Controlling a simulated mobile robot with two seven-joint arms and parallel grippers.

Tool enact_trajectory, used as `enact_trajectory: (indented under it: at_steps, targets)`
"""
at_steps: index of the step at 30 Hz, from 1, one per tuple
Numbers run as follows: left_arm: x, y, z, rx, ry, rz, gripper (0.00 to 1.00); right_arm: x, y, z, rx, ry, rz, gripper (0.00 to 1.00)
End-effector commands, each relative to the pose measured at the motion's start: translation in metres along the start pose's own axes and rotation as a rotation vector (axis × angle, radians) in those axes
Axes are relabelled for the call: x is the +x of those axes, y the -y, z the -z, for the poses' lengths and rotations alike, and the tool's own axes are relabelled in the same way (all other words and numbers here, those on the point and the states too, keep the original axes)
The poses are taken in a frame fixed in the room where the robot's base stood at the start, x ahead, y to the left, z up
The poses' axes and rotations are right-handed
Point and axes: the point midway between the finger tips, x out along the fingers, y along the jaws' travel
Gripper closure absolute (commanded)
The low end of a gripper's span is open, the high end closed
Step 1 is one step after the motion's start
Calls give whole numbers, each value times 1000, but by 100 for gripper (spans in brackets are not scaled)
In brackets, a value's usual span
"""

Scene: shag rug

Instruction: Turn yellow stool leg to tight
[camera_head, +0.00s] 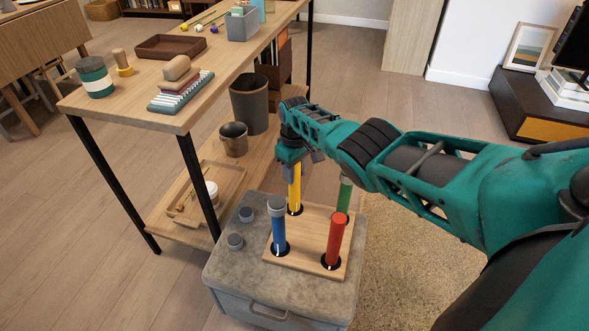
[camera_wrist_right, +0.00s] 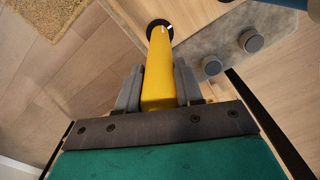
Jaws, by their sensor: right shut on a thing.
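The yellow stool leg (camera_head: 294,188) stands upright in a dark socket at the back left of the wooden stool seat (camera_head: 300,265). My right gripper (camera_head: 292,160) is above it, shut on its upper part. In the right wrist view the yellow leg (camera_wrist_right: 159,65) lies between the two grey fingers of the right gripper (camera_wrist_right: 158,88), and its far end meets a dark ring. Blue (camera_head: 278,230), red (camera_head: 335,240) and green (camera_head: 344,195) legs stand in the other corners. The blue leg has a grey cap on top. My left gripper is not in view.
A wooden workbench (camera_head: 130,95) with trays and blocks stands at the left. A shag rug (camera_head: 410,270) lies at the right.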

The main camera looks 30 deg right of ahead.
Motion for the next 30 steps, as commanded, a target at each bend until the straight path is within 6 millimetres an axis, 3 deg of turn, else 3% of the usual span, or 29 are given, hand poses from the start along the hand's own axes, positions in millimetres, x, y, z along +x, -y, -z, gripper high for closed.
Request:
enact_trajectory:
  at_steps: [15,30]
  targets:
    - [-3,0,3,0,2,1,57,-1,0,0,455,2,1,95]
    - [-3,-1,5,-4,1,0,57,0,0,0,657,2,0,95]
